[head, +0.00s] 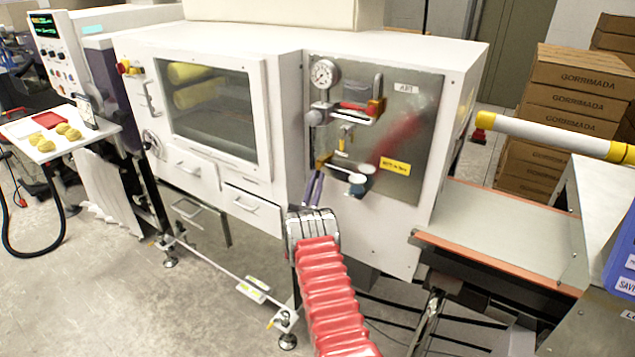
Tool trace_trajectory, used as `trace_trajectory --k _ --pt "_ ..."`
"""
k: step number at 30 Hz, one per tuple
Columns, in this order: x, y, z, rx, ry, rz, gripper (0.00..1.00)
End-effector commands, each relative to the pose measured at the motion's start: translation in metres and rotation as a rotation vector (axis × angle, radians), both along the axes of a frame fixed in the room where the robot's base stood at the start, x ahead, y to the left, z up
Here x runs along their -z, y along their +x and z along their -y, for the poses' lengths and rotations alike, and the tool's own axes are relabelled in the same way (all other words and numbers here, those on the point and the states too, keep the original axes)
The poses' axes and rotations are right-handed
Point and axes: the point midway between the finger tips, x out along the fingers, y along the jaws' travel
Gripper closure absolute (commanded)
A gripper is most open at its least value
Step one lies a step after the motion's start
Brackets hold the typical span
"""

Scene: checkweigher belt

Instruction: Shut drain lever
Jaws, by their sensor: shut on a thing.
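A steel panel (425,125) on the white machine's front carries the valve fittings. A red-handled valve (358,107) sits at its upper left, with a small yellow handle (344,135) below. The lowest fitting is a small lever (341,166), which I take to be the drain lever; its left end is yellow-orange. My gripper (318,178) reaches up from below with two slim purple fingers, shut on that left end. The fingertips partly hide the contact. My red-sleeved arm runs down to the bottom edge.
A round gauge (324,73) is above the valves. A windowed door (212,115) and drawers (196,173) are on the left. A belt (500,222) with orange edges leads right. A yellow-ended white tube (545,135) and cartons (575,95) are at the right. Floor is open at lower left.

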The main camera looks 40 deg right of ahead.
Motion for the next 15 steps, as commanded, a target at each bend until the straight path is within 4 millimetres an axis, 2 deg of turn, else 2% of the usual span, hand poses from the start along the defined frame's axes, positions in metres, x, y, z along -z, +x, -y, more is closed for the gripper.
trace_trajectory --k 1,6,7,15 --pt "0.0058 0.0004 -0.0004 -0.002 0.008 -0.01 1.0" --pt "0.0057 0.0005 -0.0003 -0.002 0.007 -0.012 1.0" --pt "0.0056 0.0006 -0.0004 -0.003 0.007 -0.011 0.87" --pt "0.0023 0.0005 -0.0003 -0.001 0.003 -0.005 0.7"
